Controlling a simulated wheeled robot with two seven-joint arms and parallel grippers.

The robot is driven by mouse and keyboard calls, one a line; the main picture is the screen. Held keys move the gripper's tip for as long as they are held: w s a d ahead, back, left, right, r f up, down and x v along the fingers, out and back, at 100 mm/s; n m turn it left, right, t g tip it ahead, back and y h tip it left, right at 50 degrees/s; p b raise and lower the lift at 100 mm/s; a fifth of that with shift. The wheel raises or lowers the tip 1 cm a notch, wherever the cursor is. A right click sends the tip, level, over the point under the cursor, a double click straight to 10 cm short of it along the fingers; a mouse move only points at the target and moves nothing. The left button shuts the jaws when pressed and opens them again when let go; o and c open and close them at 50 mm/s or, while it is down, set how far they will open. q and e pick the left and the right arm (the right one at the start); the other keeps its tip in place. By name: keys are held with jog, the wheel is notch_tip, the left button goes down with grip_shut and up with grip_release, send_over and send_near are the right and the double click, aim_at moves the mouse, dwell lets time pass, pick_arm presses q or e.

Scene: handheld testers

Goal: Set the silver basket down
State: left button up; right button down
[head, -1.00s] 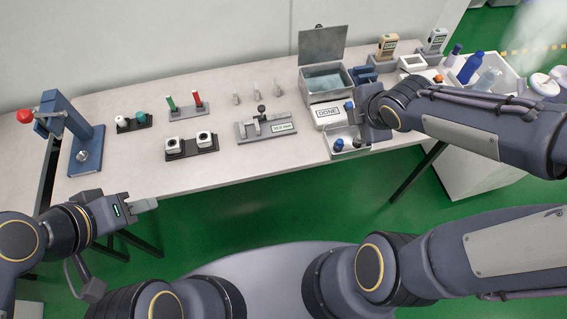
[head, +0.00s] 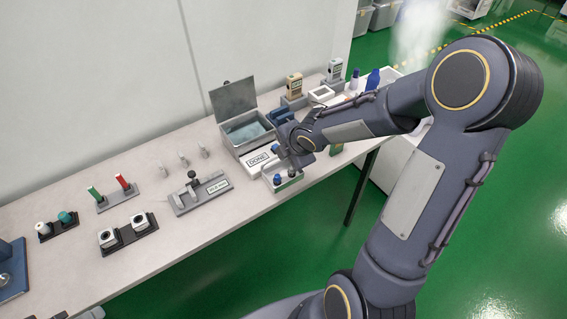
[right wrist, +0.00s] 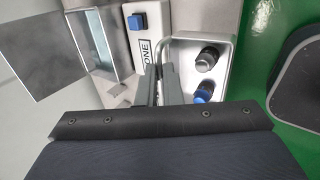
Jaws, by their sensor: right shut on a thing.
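The silver basket (head: 284,187) is a small open metal tray at the front edge of the table, beside the white DONE box (head: 257,161). In the right wrist view, the basket (right wrist: 222,74) holds a dark-capped bottle and a blue-capped bottle. My right gripper (right wrist: 166,84) is shut on the basket's near-left side, at its handle or rim. In the head view my right gripper (head: 285,150) partly hides the basket. I cannot tell whether the basket's base touches the table. Only a sliver of my left gripper (head: 92,313) shows at the bottom edge.
A metal bath (head: 247,134) with its lid up stands behind the DONE box. A grey fixture (head: 200,192) is left of it, with bare tabletop between. Two white testers (head: 127,233) sit on a dark stand further left. Green floor lies beyond the front edge.

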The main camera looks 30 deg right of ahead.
aim_at(284, 161)
jog(key=f+b, duration=0.1)
jog(key=f, duration=0.1)
jog(key=w+f, duration=0.1)
jog(key=f, duration=0.1)
jog(key=w+d+f+b, duration=0.1)
jog(key=f, duration=0.1)
jog(key=shift+w+b, duration=0.1)
jog(key=shift+b, duration=0.2)
jog(key=shift+r, duration=0.15)
jog(key=c, duration=2)
grip_release()
jog(key=o, duration=0.4)
